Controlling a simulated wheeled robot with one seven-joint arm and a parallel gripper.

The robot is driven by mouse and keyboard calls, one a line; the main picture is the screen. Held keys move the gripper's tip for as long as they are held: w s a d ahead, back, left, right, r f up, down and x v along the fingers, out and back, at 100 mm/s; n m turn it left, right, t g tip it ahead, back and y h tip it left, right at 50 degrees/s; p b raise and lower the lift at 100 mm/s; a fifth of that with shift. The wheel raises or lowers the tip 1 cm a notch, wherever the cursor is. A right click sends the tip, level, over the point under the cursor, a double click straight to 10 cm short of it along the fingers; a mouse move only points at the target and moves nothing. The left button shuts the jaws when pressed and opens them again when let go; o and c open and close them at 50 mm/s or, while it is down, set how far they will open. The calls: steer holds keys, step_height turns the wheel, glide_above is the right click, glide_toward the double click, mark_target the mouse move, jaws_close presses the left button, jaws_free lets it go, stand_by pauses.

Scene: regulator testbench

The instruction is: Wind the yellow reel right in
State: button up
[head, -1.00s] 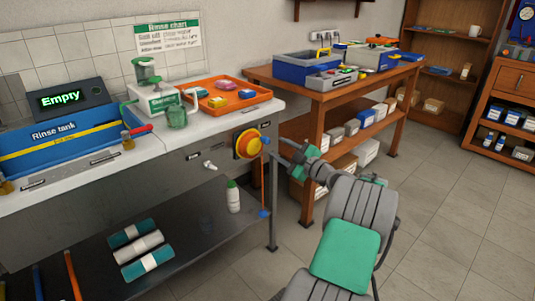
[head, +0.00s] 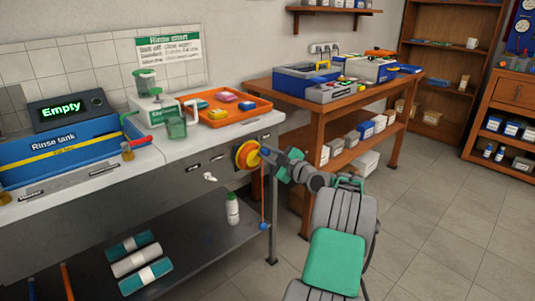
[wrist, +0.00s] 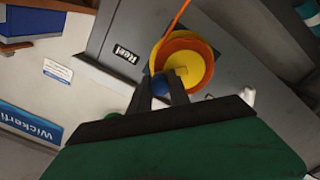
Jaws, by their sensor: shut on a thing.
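The yellow reel (head: 247,154) with its orange rim is mounted on the front of the grey bench, near its right end. It also shows in the wrist view (wrist: 188,58), beside a "Reel" label. An orange cord (head: 263,195) hangs from it to a blue end piece (head: 263,226) well below, beside the bench leg. My gripper (head: 266,153) is at the right side of the reel. In the wrist view, its two dark fingers (wrist: 160,90) are shut on the reel's blue knob (wrist: 160,84), which they partly hide.
A white tap (head: 209,177) sticks out of the bench front left of the reel. A white bottle (head: 232,208) stands on the lower shelf below. A wooden table (head: 330,108) with boxes stands close on the right. The floor (head: 430,230) to the right is clear.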

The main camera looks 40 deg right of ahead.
mark_target(257, 167)
jaws_close()
steer(key=shift+d, duration=0.1)
steer(key=m, duration=0.2)
steer(key=f+m, duration=0.1)
steer(key=m, duration=0.2)
steer(key=shift+d+f+m, duration=0.3)
steer(key=shift+d, duration=0.1)
steer(key=f+m+p, duration=0.1)
steer(key=m, duration=0.3)
steer(key=f+m+p, duration=0.1)
steer(key=m, duration=0.2)
steer(key=a+f+m+p, duration=0.1)
steer(key=m, duration=0.3)
steer(key=shift+f+m, duration=0.3)
steer(key=shift+f, duration=0.05)
steer(key=m+p, duration=0.1)
steer(key=m, duration=0.1)
steer(key=a+f+m+p, duration=0.1)
steer(key=m, duration=0.3)
steer(key=shift+a+f+m+p, duration=0.15)
steer(key=shift+a+m+p, duration=0.15)
steer(key=shift+a+p, duration=0.1)
